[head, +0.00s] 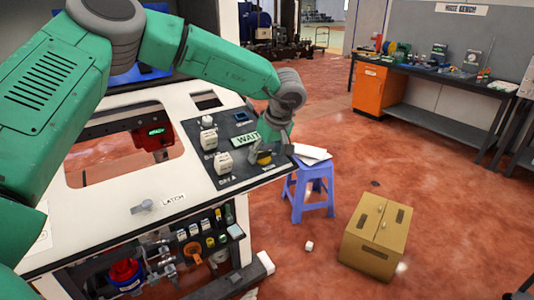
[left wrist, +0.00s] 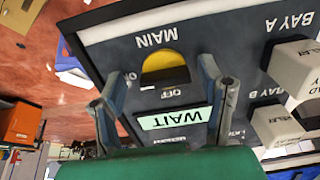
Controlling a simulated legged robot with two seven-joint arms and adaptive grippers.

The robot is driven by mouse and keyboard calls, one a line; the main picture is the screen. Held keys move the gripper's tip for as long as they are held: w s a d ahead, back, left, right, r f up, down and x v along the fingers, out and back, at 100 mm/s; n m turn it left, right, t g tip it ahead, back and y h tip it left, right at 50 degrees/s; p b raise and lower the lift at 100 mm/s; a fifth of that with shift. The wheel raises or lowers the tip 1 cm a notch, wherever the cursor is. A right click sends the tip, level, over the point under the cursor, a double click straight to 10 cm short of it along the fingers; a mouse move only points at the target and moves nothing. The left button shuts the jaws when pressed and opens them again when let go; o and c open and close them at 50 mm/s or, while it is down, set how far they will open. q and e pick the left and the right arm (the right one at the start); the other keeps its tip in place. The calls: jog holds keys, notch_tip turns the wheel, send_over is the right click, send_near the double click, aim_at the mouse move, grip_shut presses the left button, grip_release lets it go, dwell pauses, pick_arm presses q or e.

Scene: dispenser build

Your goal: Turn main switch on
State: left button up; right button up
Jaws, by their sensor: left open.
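The main switch (head: 264,158) is a yellow round part on the dark control panel (head: 225,172), near its front right corner. In the left wrist view the switch (left wrist: 163,64) shows upside down under the label MAIN, with ON and OFF marks beside it. Its lower part looks dark, and I cannot tell its setting. My left gripper (head: 268,152) is open at the switch. In the left wrist view its fingers (left wrist: 162,78) stand on either side of the switch, and I cannot tell if they touch it. My right gripper is not in view.
A lit WAIT display (head: 246,139) and white blocks (head: 223,162) marked as bays sit beside the switch. A grey latch handle (head: 143,206) lies on the white top. A blue stool (head: 311,190) and cardboard box (head: 376,235) stand on the floor to the right.

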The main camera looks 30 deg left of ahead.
pick_arm(q)
jog(key=shift+r, duration=0.2)
jog(key=v, duration=1.1)
jog(key=shift+d+r, duration=0.2)
jog(key=shift+d, duration=0.15)
jog(key=shift+a, duration=0.15)
jog(key=shift+w+a, duration=0.1)
jog(key=shift+f, duration=0.1)
